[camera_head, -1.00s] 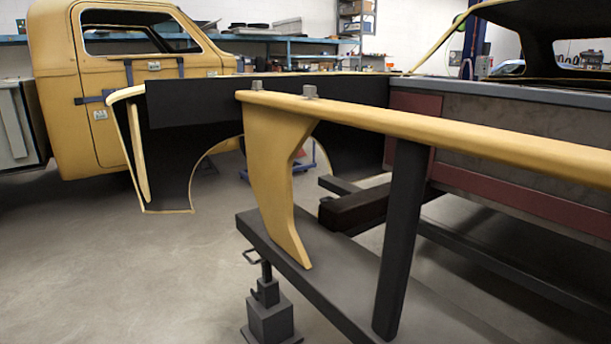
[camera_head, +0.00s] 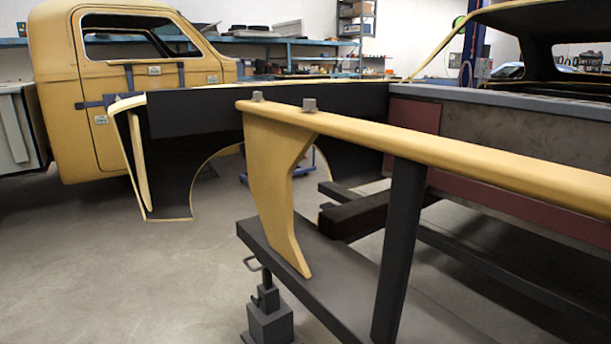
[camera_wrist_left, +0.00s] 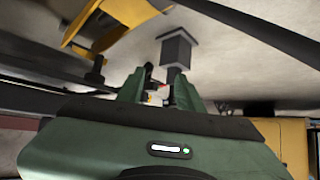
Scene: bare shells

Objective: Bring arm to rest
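My left gripper (camera_wrist_left: 158,92) shows in the left wrist view, with a dark green body and two green fingers. The fingers stand apart, with background showing between them, and no held object is clear. A small white and red patch shows in the gap; I cannot tell what it is. Neither arm shows in the head view. My right gripper is in neither view.
A yellow rail (camera_head: 430,145) runs over a dark beam (camera_head: 340,280) on a jack stand (camera_head: 268,318) close ahead. A black panel (camera_head: 185,150) stands behind it. A yellow truck cab (camera_head: 125,125) is at left. Open floor (camera_head: 110,270) lies at lower left.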

